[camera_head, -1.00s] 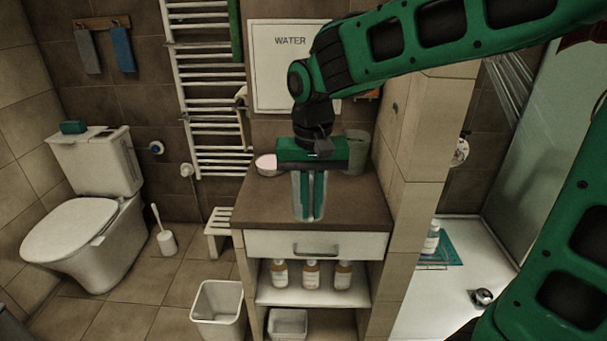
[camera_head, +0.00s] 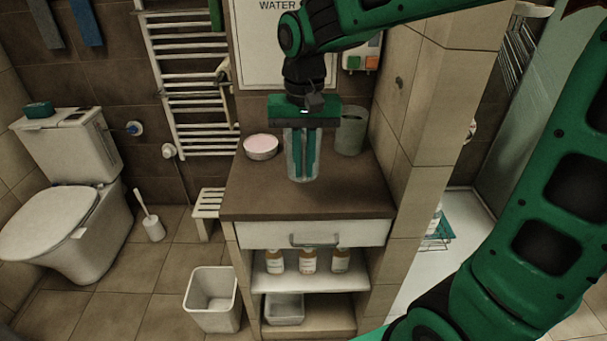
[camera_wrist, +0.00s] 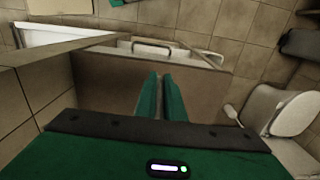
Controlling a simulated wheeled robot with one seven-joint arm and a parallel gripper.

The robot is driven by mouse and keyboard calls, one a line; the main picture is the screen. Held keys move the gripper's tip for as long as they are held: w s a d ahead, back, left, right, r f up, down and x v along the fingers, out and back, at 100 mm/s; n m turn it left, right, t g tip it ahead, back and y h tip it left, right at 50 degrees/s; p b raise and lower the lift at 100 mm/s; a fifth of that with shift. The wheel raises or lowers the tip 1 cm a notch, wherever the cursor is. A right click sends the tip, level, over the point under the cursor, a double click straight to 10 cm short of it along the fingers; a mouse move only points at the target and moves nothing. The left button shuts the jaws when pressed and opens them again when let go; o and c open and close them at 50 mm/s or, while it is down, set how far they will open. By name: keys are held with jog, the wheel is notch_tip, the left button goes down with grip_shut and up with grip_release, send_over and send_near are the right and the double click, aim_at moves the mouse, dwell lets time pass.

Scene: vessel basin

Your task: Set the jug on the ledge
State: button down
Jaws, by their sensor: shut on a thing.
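A clear, see-through vessel, which I take for the jug (camera_head: 302,168), is upright below my gripper (camera_head: 302,158) in the head view. The green fingers show through its wall. My gripper points down and is shut on it. In the wrist view the two fingers (camera_wrist: 163,98) are close together, and the jug cannot be made out there. The brown cabinet top, which I take for the ledge (camera_head: 255,196), lies under the jug. I cannot tell whether the jug's base touches it.
A bowl with pink contents (camera_head: 261,148) stands left of the jug, and a grey-green cup (camera_head: 351,132) stands behind it at right. A tiled wall (camera_head: 420,120) bounds the right side. The front of the top is clear. Several bottles (camera_head: 307,261) stand on the shelf below.

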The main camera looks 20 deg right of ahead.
jog(key=shift+w+d+f, duration=0.35)
jog(key=shift+w+f, duration=0.25)
jog(key=shift+f, duration=0.5)
jog(key=shift+w+d+f, duration=0.35)
jog(key=shift+w+f, duration=0.3)
jog(key=shift+f, duration=0.4)
jog(key=shift+w+d+f, duration=0.35)
jog(key=shift+w+f, duration=0.25)
jog(key=shift+f, duration=0.5)
jog(key=c, duration=1.9)
grip_release()
jog(key=shift+o, duration=0.2)
notch_tip(320, 180, up, 12)
jog(key=s+d+f+m, duration=0.2)
jog(key=s+d+f, duration=0.1)
jog(key=s+d, duration=0.85)
jog(key=s+d+f, duration=0.3)
jog(key=s+d, duration=0.1)
jog(key=s, duration=0.2)
jog(key=s+d+f, duration=0.4)
jog(key=s, duration=0.3)
jog(key=shift+d+m, duration=0.25)
jog(key=shift+m, duration=0.15)
